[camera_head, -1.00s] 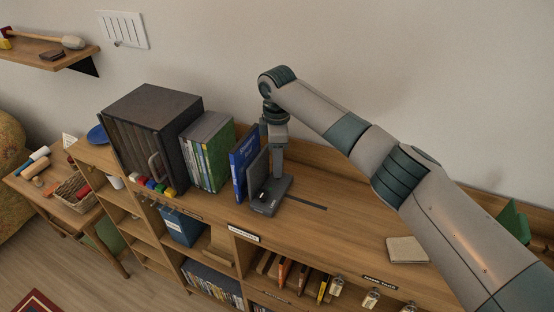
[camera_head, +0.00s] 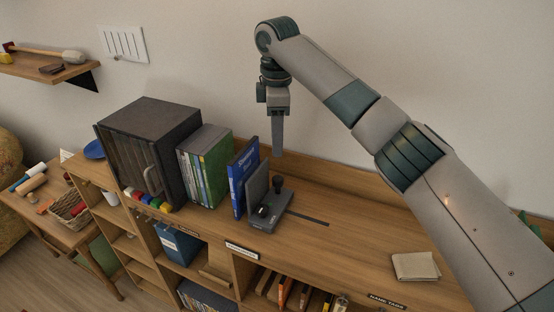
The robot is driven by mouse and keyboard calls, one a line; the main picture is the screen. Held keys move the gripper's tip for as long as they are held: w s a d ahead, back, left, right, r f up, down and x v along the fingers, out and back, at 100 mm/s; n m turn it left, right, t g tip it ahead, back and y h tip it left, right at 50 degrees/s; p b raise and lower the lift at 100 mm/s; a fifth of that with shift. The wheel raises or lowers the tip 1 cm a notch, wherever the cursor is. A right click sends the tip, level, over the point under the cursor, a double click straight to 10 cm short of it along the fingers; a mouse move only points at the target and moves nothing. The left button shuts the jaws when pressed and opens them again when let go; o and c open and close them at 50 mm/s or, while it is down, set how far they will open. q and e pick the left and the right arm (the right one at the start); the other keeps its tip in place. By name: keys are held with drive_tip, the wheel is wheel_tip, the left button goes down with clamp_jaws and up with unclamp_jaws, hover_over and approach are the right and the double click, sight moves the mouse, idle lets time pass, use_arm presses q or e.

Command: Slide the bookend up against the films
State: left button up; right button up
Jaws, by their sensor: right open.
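The bookend (camera_head: 259,191) is a dark grey upright plate on a flat base with a dark knob on top. It stands on the shelf top at the right end of the films. A blue film case (camera_head: 237,178) stands just left of its plate, slightly tilted; I cannot tell whether they touch. Green and grey film cases (camera_head: 207,166) stand farther left. My right gripper (camera_head: 277,152) points down above and behind the bookend, apart from it and empty. The fingers overlap in this view. My left gripper is not in view.
A dark box (camera_head: 150,150) stands left of the films, with small coloured pieces in front. A dark strip (camera_head: 308,217) lies on the shelf top (camera_head: 340,232) right of the bookend. A pale cloth or pad (camera_head: 415,266) lies near the front right. The wall is close behind.

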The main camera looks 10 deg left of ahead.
drive_tip(key=shift+s+r+b, duration=0.1)
drive_tip(key=shift+r+b, duration=0.25)
drive_tip(key=shift+r, duration=2.15)
